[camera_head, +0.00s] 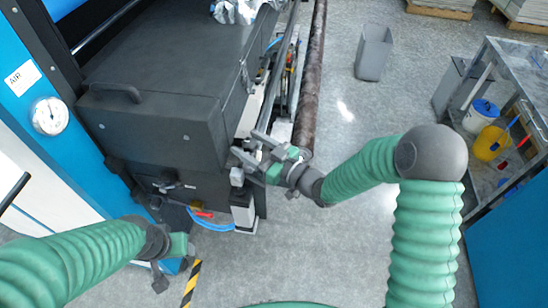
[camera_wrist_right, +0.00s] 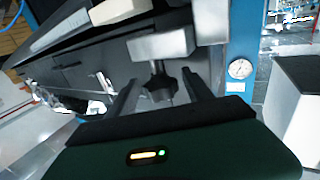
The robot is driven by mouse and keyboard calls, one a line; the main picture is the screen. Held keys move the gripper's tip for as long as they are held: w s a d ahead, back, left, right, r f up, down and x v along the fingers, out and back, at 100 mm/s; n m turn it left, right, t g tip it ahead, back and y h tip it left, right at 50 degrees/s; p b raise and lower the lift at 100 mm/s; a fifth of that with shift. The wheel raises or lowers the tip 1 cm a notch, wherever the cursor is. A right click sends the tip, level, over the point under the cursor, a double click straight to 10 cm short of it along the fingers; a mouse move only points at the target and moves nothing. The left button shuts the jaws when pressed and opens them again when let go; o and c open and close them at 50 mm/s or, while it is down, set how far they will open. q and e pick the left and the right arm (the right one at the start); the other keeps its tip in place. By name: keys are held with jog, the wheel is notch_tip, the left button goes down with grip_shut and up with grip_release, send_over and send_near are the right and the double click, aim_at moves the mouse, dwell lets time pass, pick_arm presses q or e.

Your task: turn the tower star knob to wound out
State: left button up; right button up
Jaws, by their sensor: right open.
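The star knob (camera_wrist_right: 160,85) is dark and lobed, below a pale grey block (camera_wrist_right: 162,44) in the right wrist view. It appears between the two fingers of my right gripper (camera_wrist_right: 160,92), which are open and spread to either side of it. I cannot tell how far beyond the fingertips the knob is. In the head view my right gripper (camera_head: 256,148) is beside the right side of the black machine; I cannot make out the knob there. My left gripper (camera_head: 172,266) is low at the left, pointing downward, its fingers unclear.
A long brown roller (camera_head: 309,80) runs behind my right gripper. A grey bin (camera_head: 374,53) and a cart (camera_head: 508,70) stand right; floor between is clear.

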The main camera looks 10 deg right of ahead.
jog(key=b+v, duration=0.2)
jog(key=v, duration=1.2)
jog(key=d+f+m+g+h, duration=0.3)
jog(key=d+f+m+h, duration=0.1)
jog(key=d+f+h, duration=0.5)
jog(key=s+f+m+g+h, duration=0.2)
jog(key=s+g, duration=0.5)
jog(key=s, duration=0.6)
jog(key=m+h, duration=0.1)
jog(key=m, duration=0.1)
jog(key=shift+s+a+f+m+h, duration=0.2)
jog(key=shift+s+m+h, duration=0.1)
jog(key=shift+s+m, duration=0.1)
